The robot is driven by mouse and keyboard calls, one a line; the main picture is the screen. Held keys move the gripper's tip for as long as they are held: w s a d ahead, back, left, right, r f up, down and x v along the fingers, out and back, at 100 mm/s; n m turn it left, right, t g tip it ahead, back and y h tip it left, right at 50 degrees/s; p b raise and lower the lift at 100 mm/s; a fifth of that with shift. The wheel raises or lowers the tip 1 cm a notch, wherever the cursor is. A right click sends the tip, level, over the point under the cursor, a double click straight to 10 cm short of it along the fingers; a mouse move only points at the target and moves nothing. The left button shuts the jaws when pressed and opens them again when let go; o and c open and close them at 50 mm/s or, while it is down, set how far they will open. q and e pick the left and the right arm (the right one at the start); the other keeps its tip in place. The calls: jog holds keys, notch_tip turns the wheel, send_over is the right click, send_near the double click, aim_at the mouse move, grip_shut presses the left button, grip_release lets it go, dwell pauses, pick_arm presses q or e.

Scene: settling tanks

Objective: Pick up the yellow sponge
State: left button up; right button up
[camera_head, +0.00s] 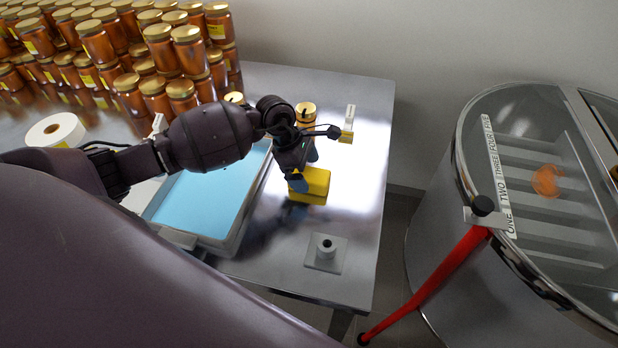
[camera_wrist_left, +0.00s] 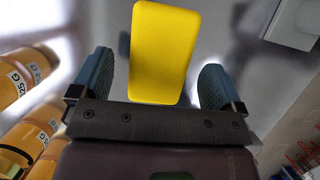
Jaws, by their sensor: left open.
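The yellow sponge (camera_head: 313,184) is a block on the metal table, to the right of the blue-lined tray. In the left wrist view the sponge (camera_wrist_left: 162,52) shows between and beyond the two blue fingers. My left gripper (camera_head: 304,168) is open right at the sponge in the head view, its fingers partly in front of it. In the left wrist view the left gripper (camera_wrist_left: 158,84) has a gap on each side of the sponge. I cannot tell how far its fingertips are above the table. My right gripper is not in view.
The shallow tray (camera_head: 239,231) lies left of the sponge. A gold-lidded jar (camera_head: 306,112) and a small yellow-tipped item (camera_head: 346,135) are behind. Stacked jars (camera_head: 160,50) fill the back left. A steel drum (camera_head: 440,215) stands at right.

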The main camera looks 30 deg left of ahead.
aim_at(309, 174)
pick_arm(q)
jog(key=shift+x, duration=1.4)
jog(key=shift+f, duration=0.1)
jog(key=c, duration=1)
notch_tip(309, 174, up, 20)
jog(key=shift+r, duration=0.2)
